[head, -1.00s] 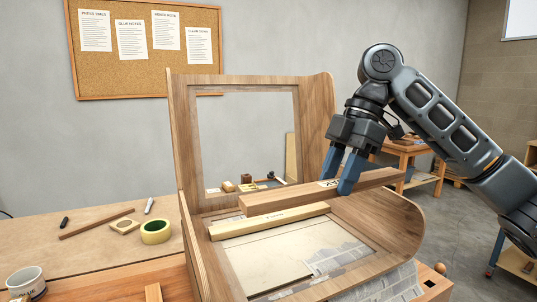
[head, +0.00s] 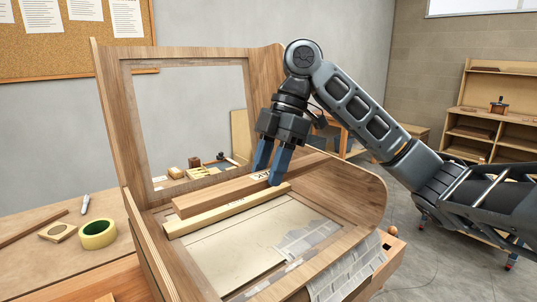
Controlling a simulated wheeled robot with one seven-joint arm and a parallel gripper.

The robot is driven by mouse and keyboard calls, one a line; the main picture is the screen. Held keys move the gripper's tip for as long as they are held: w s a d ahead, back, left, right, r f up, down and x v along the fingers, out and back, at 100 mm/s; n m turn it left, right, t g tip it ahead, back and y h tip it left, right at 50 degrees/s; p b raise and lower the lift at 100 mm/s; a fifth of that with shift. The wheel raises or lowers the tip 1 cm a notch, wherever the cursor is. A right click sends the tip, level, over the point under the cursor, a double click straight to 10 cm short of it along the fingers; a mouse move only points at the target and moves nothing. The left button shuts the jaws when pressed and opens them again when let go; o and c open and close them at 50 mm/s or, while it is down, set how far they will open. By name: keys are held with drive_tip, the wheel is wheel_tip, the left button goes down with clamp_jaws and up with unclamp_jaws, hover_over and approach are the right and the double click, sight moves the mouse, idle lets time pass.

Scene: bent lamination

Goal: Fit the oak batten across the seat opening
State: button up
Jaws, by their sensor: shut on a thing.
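The brown batten (head: 215,196) has a printed label near its middle. My gripper (head: 267,176) is shut on it at that label, fingers pointing down. The batten lies crosswise over the rear of the wooden seat (head: 350,200), just behind a paler batten (head: 225,212). I cannot tell whether the brown batten touches the seat. The pale batten lies across the rear of the rectangular seat opening (head: 235,245). Papers and a pale surface show through the opening. The fingers hide part of the brown batten.
The upright back frame (head: 112,110) stands close behind the battens, and a raised side (head: 150,255) bounds the seat at left. Newspaper (head: 345,270) hangs at the front right.

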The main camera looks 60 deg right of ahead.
wheel_tip(320, 180, down, 4)
drive_tip(key=shift+f+b, duration=0.1)
drive_tip(key=shift+b, duration=0.5)
drive_tip(key=shift+f+b, duration=2.65)
drive_tip(key=shift+f, duration=0.95)
drive_tip(key=shift+d, duration=0.15)
drive_tip(key=shift+f, duration=0.6)
drive_tip(key=o, duration=1.3)
drive_tip(key=shift+c, duration=0.2)
wheel_tip(320, 180, up, 8)
drive_tip(key=p, duration=0.7)
drive_tip(key=shift+r, duration=4)
